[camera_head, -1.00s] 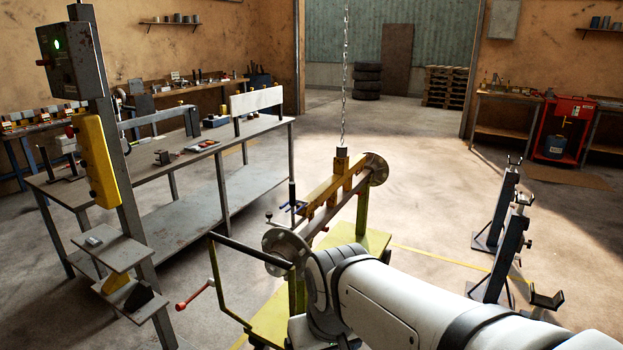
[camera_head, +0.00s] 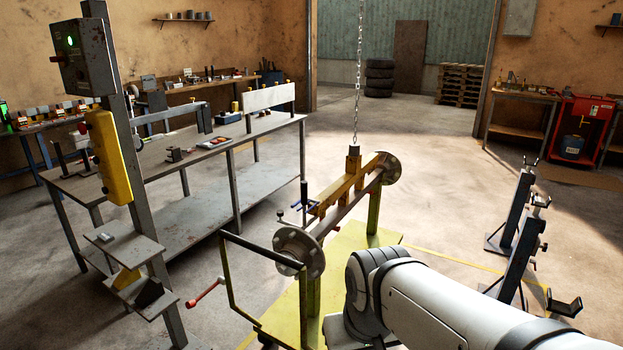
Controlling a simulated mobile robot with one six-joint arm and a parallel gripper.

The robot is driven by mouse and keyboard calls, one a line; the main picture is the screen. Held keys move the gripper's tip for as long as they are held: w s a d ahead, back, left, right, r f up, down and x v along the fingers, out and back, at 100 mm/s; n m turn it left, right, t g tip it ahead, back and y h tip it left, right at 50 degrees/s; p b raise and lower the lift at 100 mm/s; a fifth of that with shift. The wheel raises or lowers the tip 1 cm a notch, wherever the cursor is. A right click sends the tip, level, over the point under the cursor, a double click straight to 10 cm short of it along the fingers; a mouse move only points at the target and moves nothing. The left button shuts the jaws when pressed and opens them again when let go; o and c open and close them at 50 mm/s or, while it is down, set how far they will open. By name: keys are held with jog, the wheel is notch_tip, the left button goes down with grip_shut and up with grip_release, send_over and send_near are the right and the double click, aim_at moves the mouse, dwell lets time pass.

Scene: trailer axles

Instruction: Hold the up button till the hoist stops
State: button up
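A yellow pendant control box (camera_head: 108,157) hangs on the grey post at the left. A red knob shows at its upper left edge; its other buttons cannot be made out. The hoist chain (camera_head: 357,85) runs down to a yellow lifting beam (camera_head: 350,186), which sits at the axle. The axle (camera_head: 345,212) has a round flange at each end and lies over a yellow-green stand. My white arm reaches in from the lower right. My gripper is not visible in this view.
A grey control cabinet (camera_head: 84,57) with a lit green lamp is high on the post. A long metal workbench (camera_head: 200,165) stands behind it. Blue-grey axle stands (camera_head: 518,225) are at the right. A yellow-green cart (camera_head: 272,318) is beside my arm. Open floor lies beyond.

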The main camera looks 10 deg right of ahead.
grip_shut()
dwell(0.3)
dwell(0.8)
